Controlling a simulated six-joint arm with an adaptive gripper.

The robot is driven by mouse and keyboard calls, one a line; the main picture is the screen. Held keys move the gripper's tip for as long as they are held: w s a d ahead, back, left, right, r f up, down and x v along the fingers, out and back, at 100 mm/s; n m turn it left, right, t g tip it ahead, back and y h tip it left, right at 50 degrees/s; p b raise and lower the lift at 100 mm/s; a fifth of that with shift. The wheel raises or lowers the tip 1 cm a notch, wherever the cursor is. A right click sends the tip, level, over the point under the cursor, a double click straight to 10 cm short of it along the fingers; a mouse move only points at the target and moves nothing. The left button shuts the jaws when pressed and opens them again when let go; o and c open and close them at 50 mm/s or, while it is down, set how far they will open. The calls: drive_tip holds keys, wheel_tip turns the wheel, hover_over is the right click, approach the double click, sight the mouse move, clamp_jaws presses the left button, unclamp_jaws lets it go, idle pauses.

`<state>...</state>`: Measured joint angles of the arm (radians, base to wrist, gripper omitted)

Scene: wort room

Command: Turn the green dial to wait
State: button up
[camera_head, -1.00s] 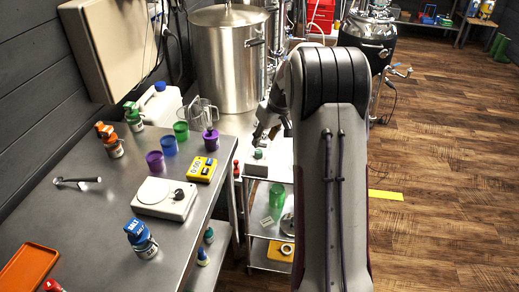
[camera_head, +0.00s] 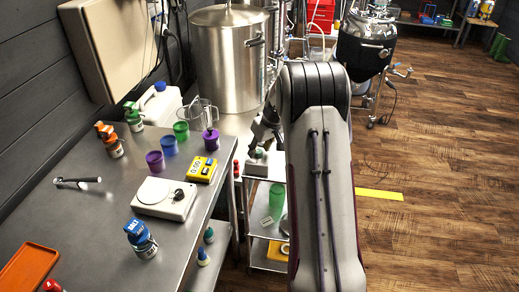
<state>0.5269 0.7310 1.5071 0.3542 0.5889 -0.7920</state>
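My gripper (camera_head: 261,143) is dark and points down just above the dial. Its fingertips are close to the dial; I cannot tell whether they touch it. The opening between the fingers is too small and dark to make out. The dial's markings, including any wait mark, are too small to read. My arm hides the right part of the cart.
A large steel pot (camera_head: 228,65) stands behind the cart. A green cup (camera_head: 276,197) stands on the lower shelf.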

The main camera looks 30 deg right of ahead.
drive_tip(key=shift+w+f, duration=0.1)
drive_tip(key=shift+f, duration=0.2)
clamp_jaws()
